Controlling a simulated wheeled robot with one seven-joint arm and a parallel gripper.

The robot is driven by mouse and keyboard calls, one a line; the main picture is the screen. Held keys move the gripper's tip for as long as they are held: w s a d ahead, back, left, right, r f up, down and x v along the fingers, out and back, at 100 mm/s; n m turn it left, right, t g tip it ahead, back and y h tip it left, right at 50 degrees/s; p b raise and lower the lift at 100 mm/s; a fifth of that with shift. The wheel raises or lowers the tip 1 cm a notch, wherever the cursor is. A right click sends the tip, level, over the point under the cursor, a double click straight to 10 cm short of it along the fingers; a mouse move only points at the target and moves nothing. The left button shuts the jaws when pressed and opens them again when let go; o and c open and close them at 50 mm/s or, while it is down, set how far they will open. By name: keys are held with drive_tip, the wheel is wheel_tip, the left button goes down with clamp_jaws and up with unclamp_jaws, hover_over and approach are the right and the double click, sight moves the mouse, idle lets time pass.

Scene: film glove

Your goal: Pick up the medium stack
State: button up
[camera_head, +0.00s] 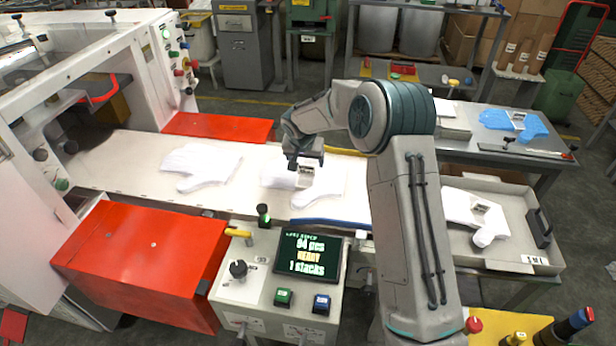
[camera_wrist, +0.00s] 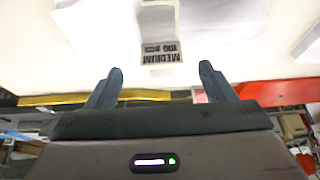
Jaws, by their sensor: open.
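The medium stack (camera_head: 322,182) is a flat pile of white film gloves on the pale outfeed table (camera_head: 120,170). Its band label shows in the wrist view (camera_wrist: 161,52) and reads MEDIUM, upside down. My gripper (camera_head: 303,163) is above this stack in the head view and hides part of it. In the wrist view my gripper (camera_wrist: 157,80) is open, its two fingers apart with nothing between them. The label lies just beyond the fingertips, roughly centred. I cannot tell the exact height of the fingers over the stack.
Another white glove pile (camera_head: 202,163) lies left on the table. A tray (camera_head: 512,262) at right holds a labelled white stack (camera_head: 473,214). A blue stack (camera_head: 513,122) lies on the back bench.

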sight(306, 165)
drive_tip(key=shift+w+p+x, duration=0.25)
drive_tip(key=shift+p+x, duration=0.4)
drive_tip(key=shift+x, duration=1.85)
drive_tip(key=shift+r, duration=0.15)
drive_tip(key=c, duration=1.4)
